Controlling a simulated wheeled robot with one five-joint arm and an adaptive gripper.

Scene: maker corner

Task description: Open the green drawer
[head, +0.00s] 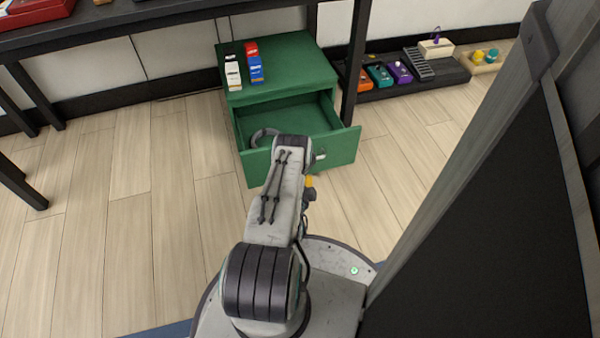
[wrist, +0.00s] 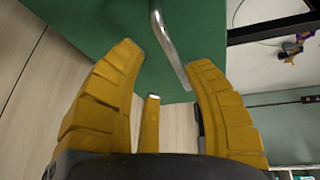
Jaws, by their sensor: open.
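The green drawer (head: 341,148) stands pulled well out of the green cabinet (head: 300,66), and its inside shows from above. In the wrist view the green drawer front (wrist: 95,18) fills the upper part, with its silver bar handle (wrist: 168,40) running between my finger tips. My gripper (wrist: 164,57) has yellow fingers spread open on both sides of the handle. I cannot tell whether a finger touches it. In the head view my arm covers most of my gripper and part of the drawer front; only a bit of yellow shows.
Small white, red and blue boxes (head: 255,68) stand on the cabinet top. A dark table (head: 150,14) spans above, with a leg (head: 356,65) right of the cabinet. Colourful pedals (head: 380,75) lie on a low board behind. A large dark panel fills the right.

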